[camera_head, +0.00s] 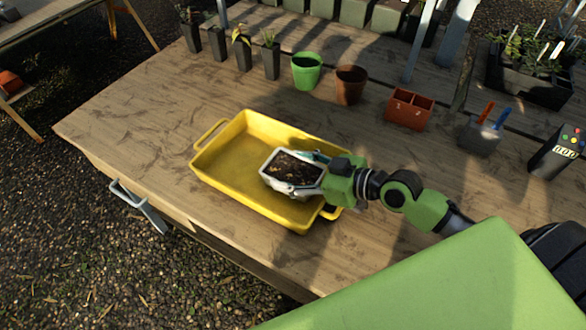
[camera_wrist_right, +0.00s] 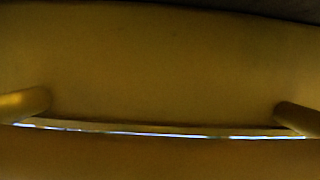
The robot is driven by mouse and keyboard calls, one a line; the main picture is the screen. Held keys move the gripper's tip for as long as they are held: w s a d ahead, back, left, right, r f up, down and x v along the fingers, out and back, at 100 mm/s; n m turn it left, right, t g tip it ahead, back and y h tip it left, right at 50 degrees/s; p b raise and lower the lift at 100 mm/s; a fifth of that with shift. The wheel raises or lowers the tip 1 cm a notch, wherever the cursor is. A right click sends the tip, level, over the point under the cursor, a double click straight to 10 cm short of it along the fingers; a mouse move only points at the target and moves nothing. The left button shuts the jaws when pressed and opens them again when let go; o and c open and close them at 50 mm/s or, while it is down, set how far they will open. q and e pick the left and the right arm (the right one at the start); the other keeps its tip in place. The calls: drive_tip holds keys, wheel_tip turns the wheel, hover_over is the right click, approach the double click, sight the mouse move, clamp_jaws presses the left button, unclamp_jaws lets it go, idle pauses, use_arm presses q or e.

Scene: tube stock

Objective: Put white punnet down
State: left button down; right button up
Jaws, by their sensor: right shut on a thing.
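The white punnet (camera_head: 265,178), filled with dark soil, is at the right part of the yellow tray (camera_head: 225,165) in the head view. My right gripper (camera_head: 318,163) comes in from the right and is shut on the punnet's right side. The punnet looks about level; I cannot tell whether it touches the tray floor. My left gripper is not in view.
A green pot (camera_head: 306,72), a brown pot (camera_head: 350,86) and a terracotta divided box (camera_head: 408,110) stand behind the tray. The wooden table (camera_head: 130,125) left of the tray is clear.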

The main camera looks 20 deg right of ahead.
drive_tip(key=o, duration=1.3)
drive_tip(key=shift+f, duration=0.1)
drive_tip(key=b+v, duration=0.1)
drive_tip(key=v, duration=0.7)
drive_tip(key=shift+s+d, duration=0.2)
drive_tip(key=shift+s, duration=0.1)
drive_tip(key=shift+b+v, duration=0.45)
drive_tip(key=shift+v, duration=0.7)
drive_tip(key=shift+s+d+r, duration=0.2)
drive_tip(key=shift+s+r, duration=0.1)
drive_tip(key=shift+r, duration=0.05)
drive_tip(key=shift+r, duration=0.1)
